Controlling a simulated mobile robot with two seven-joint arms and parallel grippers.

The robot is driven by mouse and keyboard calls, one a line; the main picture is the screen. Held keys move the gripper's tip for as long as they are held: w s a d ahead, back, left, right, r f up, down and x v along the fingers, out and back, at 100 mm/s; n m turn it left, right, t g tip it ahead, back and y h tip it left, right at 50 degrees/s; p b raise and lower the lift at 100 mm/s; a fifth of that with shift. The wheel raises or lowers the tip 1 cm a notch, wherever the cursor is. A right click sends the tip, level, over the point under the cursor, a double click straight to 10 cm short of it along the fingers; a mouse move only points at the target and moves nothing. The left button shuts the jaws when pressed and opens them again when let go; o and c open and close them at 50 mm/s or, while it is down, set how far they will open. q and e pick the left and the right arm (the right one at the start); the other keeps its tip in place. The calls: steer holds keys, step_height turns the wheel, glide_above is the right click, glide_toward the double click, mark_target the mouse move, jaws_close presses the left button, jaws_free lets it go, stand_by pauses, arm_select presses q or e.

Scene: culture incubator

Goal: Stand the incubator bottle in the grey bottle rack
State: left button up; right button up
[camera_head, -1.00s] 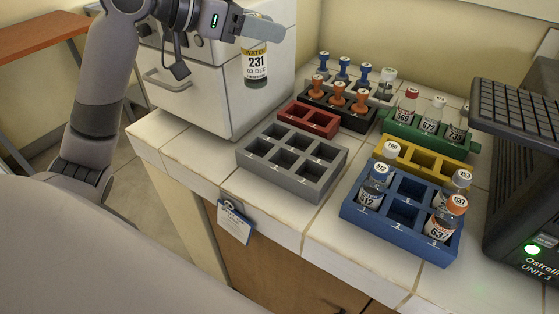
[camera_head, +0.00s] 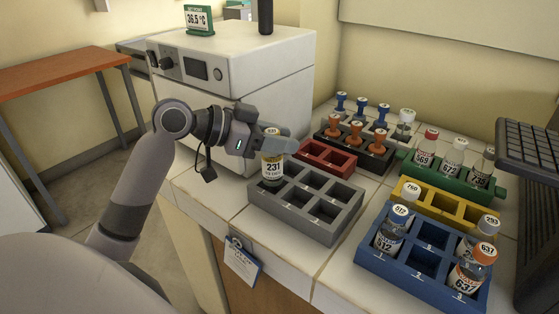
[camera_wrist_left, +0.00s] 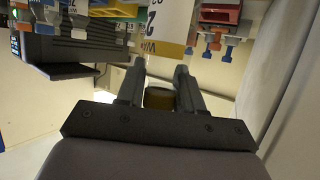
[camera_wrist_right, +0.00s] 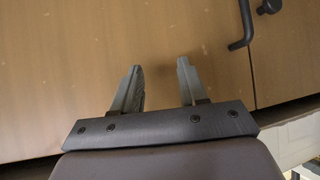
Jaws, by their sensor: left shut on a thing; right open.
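The bottle labelled 231 (camera_head: 272,168) has a white and yellow label, and its dark cap shows in the left wrist view (camera_wrist_left: 160,98). My left gripper (camera_head: 280,144) is shut on the bottle near its top and holds it upright. The bottle is at the back-left compartment of the grey bottle rack (camera_head: 290,224); I cannot tell how far its base is inside. The rack's other compartments look empty. My right gripper (camera_wrist_right: 158,85) is open and empty in the right wrist view, facing a brown cabinet door (camera_wrist_right: 190,40).
A red rack (camera_head: 327,157) stands behind the grey one. A blue rack (camera_head: 421,281), yellow rack (camera_head: 447,208) and green rack (camera_head: 438,179), with bottles, stand to the right. The white incubator (camera_head: 235,75) is behind left. A tag (camera_head: 243,262) hangs at the counter edge.

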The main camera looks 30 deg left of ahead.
mark_target(279, 158)
arm_select(q)
step_height(279, 158, down, 5)
steer(key=shift+r+b, duration=0.2)
steer(key=shift+b, duration=0.1)
steer(key=o, duration=1.1)
steer(key=shift+c, duration=0.2)
steer(key=v, duration=1.2)
steer(key=shift+b, duration=0.35)
steer(key=shift+r, duration=0.1)
